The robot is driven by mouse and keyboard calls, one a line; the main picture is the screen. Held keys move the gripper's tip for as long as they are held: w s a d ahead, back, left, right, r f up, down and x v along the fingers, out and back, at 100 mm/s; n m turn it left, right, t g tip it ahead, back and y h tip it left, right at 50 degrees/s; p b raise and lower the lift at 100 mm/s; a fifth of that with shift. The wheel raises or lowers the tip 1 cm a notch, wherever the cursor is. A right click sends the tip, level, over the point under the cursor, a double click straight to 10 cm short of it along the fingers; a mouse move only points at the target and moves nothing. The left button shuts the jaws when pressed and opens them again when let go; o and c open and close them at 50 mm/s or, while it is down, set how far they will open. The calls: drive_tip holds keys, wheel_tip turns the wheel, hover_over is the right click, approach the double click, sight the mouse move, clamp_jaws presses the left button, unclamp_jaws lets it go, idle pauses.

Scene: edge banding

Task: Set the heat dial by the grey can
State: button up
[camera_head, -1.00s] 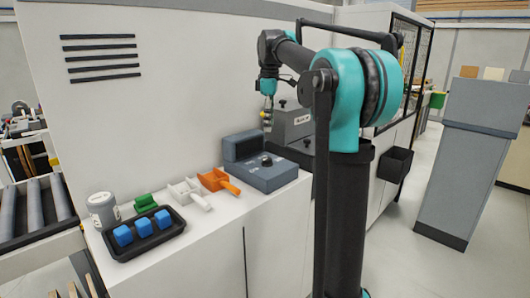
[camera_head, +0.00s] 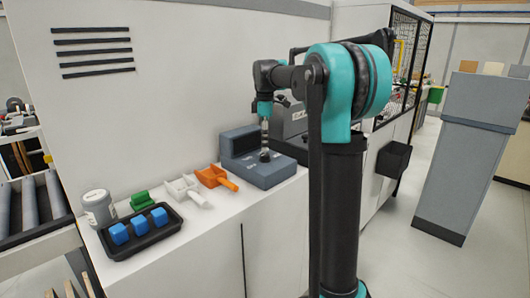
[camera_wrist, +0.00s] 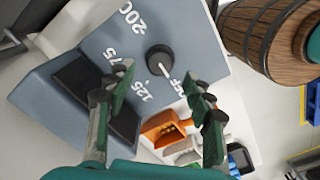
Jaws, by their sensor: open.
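The heat dial (camera_wrist: 160,60) is a dark round knob on a blue-grey control box (camera_wrist: 112,50). The box shows numbers around the knob, among them 200, 175 and 125, plus OFF. The knob's white mark points toward OFF. My gripper (camera_wrist: 158,98) is open, its two fingers apart, with the dial seen between and beyond them. In the head view my gripper (camera_head: 265,143) is pointed down over the control box (camera_head: 270,174), close above the dial. The grey can (camera_head: 98,208) stands at the far left of the counter; its label is too small to read.
A black tray (camera_head: 161,238) with blue blocks, a green piece (camera_head: 142,200), a white scoop (camera_head: 188,191) and an orange scoop (camera_head: 215,177) lie between can and box. A grey machine (camera_head: 290,125) stands behind. A wooden barrel (camera_wrist: 262,35) shows in the wrist view.

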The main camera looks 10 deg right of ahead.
sight(265, 154)
drive_tip(key=shift+f, duration=2.2)
drive_tip(key=c, duration=1.2)
